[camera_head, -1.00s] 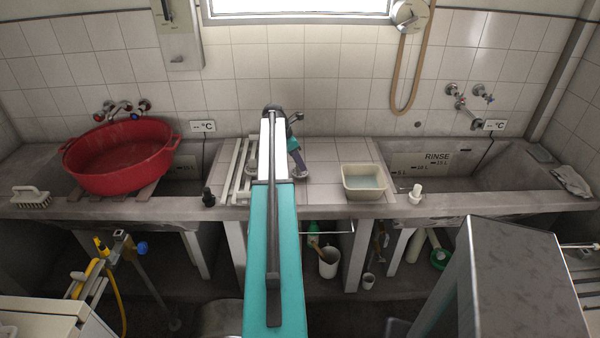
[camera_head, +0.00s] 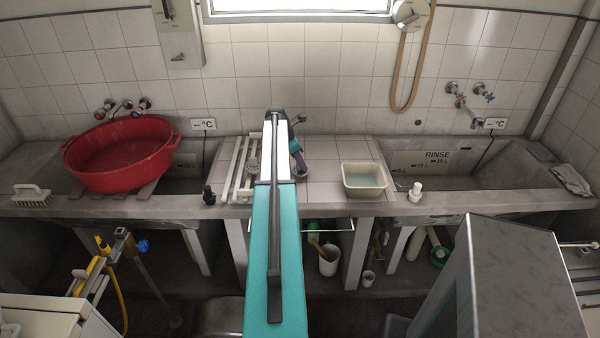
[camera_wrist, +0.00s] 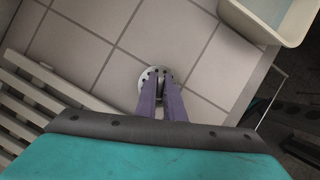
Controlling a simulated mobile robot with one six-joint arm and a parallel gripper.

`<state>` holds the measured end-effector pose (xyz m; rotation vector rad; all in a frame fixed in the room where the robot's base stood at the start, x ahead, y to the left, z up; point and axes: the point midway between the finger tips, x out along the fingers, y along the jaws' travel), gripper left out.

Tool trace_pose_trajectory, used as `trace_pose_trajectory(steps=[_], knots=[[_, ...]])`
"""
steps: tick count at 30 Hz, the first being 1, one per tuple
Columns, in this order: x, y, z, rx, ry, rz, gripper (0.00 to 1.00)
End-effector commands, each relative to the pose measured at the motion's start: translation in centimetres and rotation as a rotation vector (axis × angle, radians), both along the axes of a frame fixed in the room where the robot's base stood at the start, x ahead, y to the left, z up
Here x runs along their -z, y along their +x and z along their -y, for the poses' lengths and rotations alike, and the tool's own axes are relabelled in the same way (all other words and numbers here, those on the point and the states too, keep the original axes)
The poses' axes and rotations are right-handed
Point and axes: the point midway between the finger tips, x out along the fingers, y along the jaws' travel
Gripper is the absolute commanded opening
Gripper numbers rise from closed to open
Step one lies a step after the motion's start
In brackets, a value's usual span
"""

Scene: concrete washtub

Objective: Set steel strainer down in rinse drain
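The steel strainer (camera_wrist: 146,82) is a small pale round disc with dark holes, at the fingertips in the wrist view. My gripper (camera_wrist: 158,76) has two purple fingers close together over the disc's middle and looks shut on it. The fingers hide its centre. Pale tiles lie below; I cannot tell whether the disc touches them. In the head view my gripper (camera_head: 298,160) is over the tiled counter between the basins, partly behind my arm, and the strainer cannot be made out. The rinse basin (camera_head: 500,178), marked RINSE, is at right; its drain is hidden behind the front rim.
A cream tub (camera_head: 364,192) of water stands on the counter right of my gripper. A white slatted rack (camera_head: 236,172) lies to its left. A red tub (camera_head: 118,160) sits over the left basin.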

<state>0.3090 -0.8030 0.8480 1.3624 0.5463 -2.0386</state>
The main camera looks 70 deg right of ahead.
Motion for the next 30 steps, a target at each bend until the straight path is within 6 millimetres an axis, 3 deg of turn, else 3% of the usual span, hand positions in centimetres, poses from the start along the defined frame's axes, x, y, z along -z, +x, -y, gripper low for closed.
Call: trace_pose_trajectory(steps=[14,27,30], knots=[[-0.2,0.0,0.0,0.001,0.0,0.0,0.0],[-3.5,0.0,0.1,0.0,-0.002,0.001,0.0],[-3.5,-0.5,-1.0,0.001,0.0,0.0,0.0]])
